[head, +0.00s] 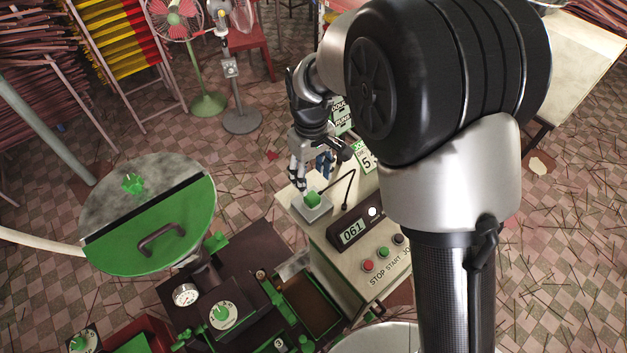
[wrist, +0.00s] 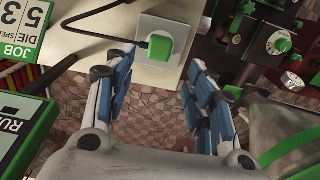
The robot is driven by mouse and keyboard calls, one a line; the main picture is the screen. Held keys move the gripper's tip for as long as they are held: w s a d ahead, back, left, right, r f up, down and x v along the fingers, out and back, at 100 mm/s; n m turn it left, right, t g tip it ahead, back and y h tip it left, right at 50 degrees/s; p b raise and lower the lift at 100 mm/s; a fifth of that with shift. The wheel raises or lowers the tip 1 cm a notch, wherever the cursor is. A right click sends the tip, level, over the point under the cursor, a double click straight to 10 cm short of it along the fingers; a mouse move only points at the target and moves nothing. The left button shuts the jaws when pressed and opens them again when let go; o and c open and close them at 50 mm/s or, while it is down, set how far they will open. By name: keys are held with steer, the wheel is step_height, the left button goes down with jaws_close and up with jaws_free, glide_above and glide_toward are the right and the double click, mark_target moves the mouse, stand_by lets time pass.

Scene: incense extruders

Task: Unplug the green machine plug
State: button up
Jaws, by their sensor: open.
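The green plug (head: 312,199) sits in a pale square socket (head: 318,212) on top of the cream control cabinet, with a black cord running from it. In the wrist view the green plug (wrist: 159,46) stands in the white socket plate (wrist: 178,32), the cord leaving to its left. My gripper (head: 304,187) is beside and above the plug in the head view. In the wrist view my gripper (wrist: 160,75) has its blue-padded fingers spread apart, with the plug just beyond the gap between the tips. Nothing is held. Whether a fingertip touches the socket is unclear.
The cabinet carries a 061 display (head: 353,231) and start and stop buttons (head: 384,253). The green machine (head: 222,314) and its round green lid (head: 150,215) are at the left. Signs (wrist: 22,28) stand near the socket. Fans (head: 178,25) stand behind on the floor.

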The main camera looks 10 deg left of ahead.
mark_target(312, 196)
stand_by(0.3)
step_height(312, 196, down, 9)
steer(key=b, duration=0.6)
steer(key=shift+c, duration=0.6)
stand_by(0.6)
jaws_close()
stand_by(0.4)
steer(key=shift+r, duration=0.1)
steer(key=shift+r+p, duration=2.1)
steer(key=shift+r, duration=0.85)
